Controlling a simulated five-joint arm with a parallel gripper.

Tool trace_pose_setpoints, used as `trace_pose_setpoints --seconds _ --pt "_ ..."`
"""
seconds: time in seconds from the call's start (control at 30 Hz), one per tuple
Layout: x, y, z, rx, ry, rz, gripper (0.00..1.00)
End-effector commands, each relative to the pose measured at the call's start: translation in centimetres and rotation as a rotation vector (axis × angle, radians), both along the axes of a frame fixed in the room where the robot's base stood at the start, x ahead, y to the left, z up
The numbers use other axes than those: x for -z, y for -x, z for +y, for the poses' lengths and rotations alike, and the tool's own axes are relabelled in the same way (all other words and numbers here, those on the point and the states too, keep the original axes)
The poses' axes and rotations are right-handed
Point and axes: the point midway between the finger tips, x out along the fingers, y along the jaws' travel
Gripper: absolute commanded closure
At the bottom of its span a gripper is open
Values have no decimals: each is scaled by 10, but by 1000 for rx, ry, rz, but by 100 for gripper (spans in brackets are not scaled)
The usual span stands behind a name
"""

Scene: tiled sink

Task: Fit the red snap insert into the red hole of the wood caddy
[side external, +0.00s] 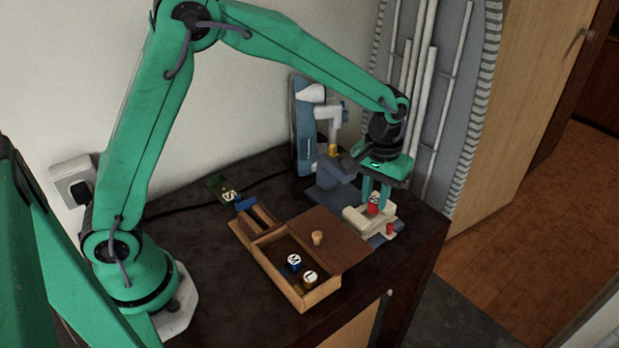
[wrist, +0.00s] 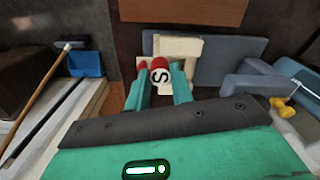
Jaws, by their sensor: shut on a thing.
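My gripper (side external: 375,196) points down at the right end of the dark table, shut on a red snap insert (side external: 373,209) with a white, marked top. In the wrist view the insert (wrist: 160,64) sits between my two green fingertips (wrist: 160,88), its top showing an S-like mark. It is over or against a pale, wood-coloured block (side external: 353,217); I cannot tell whether it is seated. A second red piece (side external: 390,229) is at the block's front right. The block also shows in the wrist view (wrist: 180,46). Its red hole is not visible.
A brown wooden box (side external: 265,272) with an open compartment and a knobbed lid stands left of the block. It holds a blue piece (side external: 294,261) and a yellow piece (side external: 310,278). Blue-grey fixtures (side external: 332,190) stand behind my gripper. Table is clear at the front left.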

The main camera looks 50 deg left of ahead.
Motion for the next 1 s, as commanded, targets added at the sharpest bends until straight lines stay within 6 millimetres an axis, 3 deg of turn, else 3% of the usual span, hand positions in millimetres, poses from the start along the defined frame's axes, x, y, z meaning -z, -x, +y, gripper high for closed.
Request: trace_pose_setpoints --seconds 0.2,0.4,1.0 --pt "-24 25 -29 3 1 -2 100" --pt "-37 41 -46 2 1 -1 100" --pt "-44 49 -54 -1 0 -1 100"
